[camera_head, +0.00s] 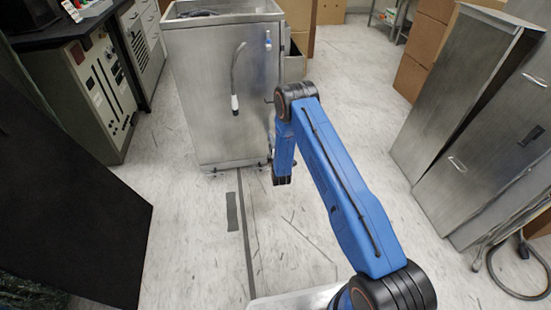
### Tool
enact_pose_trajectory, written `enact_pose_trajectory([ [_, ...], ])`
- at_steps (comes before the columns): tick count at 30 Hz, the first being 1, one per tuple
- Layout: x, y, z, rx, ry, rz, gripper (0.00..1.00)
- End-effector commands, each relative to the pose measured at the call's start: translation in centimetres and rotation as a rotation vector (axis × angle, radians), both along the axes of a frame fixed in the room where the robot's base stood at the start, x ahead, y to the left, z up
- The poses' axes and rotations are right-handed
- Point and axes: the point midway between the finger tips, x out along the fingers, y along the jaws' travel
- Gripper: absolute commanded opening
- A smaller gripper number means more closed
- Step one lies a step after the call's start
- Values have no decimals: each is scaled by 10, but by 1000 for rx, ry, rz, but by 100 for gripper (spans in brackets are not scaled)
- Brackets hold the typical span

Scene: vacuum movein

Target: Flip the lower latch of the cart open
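The cart is a tall brushed-metal box (210,100) standing at the upper middle, its front face toward me. A small blue and white fitting (267,40) sits high on the right of that face and looks like a latch. I cannot make out a lower latch; my arm covers part of the face's lower right edge. My blue arm rises from the bottom right, bends at a dark joint in front of the cart, and a short link hangs down from there. The gripper's fingers cannot be made out, so I cannot tell whether they touch the cart.
A grey hose with a pale end (235,102) hangs on the cart's face. Metal panels (465,90) lean at the right, with a dark hose (522,275) on the floor. A control cabinet (98,85) stands left. The floor (190,230) before the cart is mostly clear.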

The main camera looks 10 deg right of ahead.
Motion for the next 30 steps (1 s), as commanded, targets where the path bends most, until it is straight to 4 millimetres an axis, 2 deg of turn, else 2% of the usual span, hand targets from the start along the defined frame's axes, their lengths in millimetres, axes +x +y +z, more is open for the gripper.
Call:
enact_pose_trajectory([
  [12, -85, 1, 5, -1, 3, 1, 33],
  [18, -119, 1, 8, 0, 2, 1, 33],
  [24, -139, 1, 9, 0, 2, 1, 33],
  [30, -144, 1, 10, 0, 1, 1, 33],
])
